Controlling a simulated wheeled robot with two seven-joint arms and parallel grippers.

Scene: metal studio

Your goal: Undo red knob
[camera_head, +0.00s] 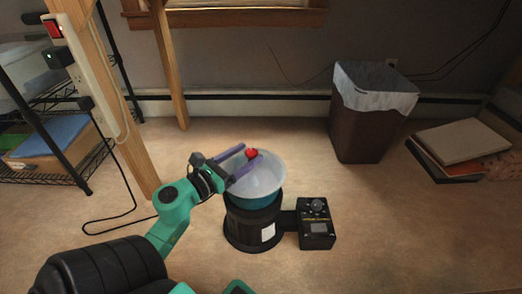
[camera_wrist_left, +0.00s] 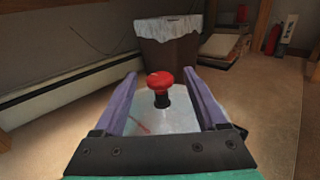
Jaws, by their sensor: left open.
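The red knob (camera_head: 251,153) sits on top of a pale, bowl-shaped lid (camera_head: 268,186) on a black cylindrical device (camera_head: 240,236). In the left wrist view the red knob (camera_wrist_left: 160,82) stands upright on a short black stem, above the pale surface (camera_wrist_left: 170,121). My left gripper (camera_head: 250,155) is open, with its purple fingers on either side of the knob. In the left wrist view the left gripper's fingers (camera_wrist_left: 160,88) show clear gaps to the knob on both sides. My right gripper is not in view.
A black control box (camera_head: 316,224) adjoins the device on the right. A brown bin (camera_head: 362,130) with a pale liner stands behind. Flat boxes (camera_head: 458,142) lie at right. A wooden post (camera_head: 110,110) and wire shelf are at left. The floor in front right is clear.

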